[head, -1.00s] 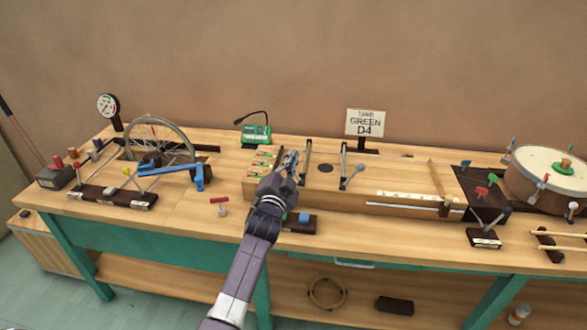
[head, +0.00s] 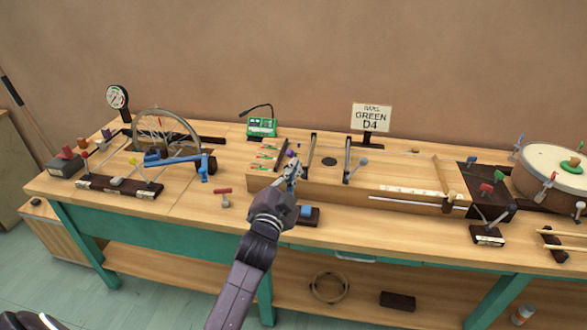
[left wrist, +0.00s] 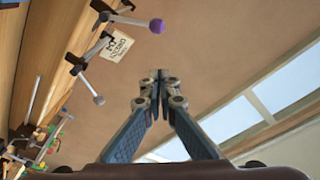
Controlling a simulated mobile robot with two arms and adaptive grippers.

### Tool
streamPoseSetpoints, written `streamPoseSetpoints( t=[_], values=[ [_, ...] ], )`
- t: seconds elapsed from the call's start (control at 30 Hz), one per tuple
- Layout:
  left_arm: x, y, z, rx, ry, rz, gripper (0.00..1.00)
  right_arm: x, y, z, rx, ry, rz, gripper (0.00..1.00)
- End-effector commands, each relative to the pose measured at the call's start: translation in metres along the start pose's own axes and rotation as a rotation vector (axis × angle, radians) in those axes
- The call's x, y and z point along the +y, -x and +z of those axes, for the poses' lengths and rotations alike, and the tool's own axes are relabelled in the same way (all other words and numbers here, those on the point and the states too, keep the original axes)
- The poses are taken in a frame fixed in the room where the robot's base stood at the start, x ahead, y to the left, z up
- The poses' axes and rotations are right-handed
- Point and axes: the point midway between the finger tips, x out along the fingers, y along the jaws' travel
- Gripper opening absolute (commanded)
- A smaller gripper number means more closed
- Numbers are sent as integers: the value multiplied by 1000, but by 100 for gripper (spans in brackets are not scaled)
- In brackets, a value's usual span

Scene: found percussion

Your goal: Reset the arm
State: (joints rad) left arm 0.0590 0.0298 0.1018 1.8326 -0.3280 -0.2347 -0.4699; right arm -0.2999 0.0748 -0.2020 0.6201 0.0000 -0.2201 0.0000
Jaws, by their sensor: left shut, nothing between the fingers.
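My left gripper (head: 291,172) is shut and empty. In the head view it is above the near left edge of the long wooden string box (head: 400,175), with the forearm reaching up from the bottom. In the left wrist view the two fingers (left wrist: 159,75) meet at their tips, with wall and windows behind them. A purple-tipped mallet (left wrist: 157,25) shows there, apart from the fingers; its purple ball also shows just behind the gripper in the head view (head: 290,153).
A bench (head: 190,215) carries a spoked wheel (head: 165,135) with a blue clamp (head: 180,160) at left. A green tuner (head: 262,127) and a "GREEN D4" sign (head: 371,117) stand at the back. A drum (head: 550,172) is at right. A small red-handled tool (head: 224,197) lies left of the gripper.

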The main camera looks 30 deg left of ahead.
Motion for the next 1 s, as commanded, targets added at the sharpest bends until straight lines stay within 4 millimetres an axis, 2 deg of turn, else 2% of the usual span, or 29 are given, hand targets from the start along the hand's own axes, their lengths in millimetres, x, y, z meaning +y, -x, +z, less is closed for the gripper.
streamPoseSetpoints(
  t=[0.4, 0.47, 0.57, 0.67, 0.77, 0.83, 0.9, 1.0],
  values=[
    [0, 0, 0, -2, 2, 2, 0, 7, 0, 2, -2, 1, 8, 40],
    [4, 4, 4, -15, 10, 14, 0, 7, 0, 2, -2, 1, 8, 40],
    [19, 20, 19, -80, 48, 68, 0, 7, 0, 2, -2, 0, 8, 40],
    [48, 55, 44, -204, 124, 171, 0, 7, 0, 2, -2, 0, 8, 40],
    [84, 108, 71, -368, 215, 300, 0, 7, 0, 2, -2, 0, 8, 40],
    [107, 153, 86, -491, 274, 391, 0, 7, 0, 2, -2, 0, 8, 40],
    [126, 197, 96, -607, 324, 474, 0, 7, 0, 2, -2, 0, 8, 40],
    [143, 250, 103, -741, 371, 563, 0, 7, 0, 2, -2, 0, 8, 40]
  ],
)
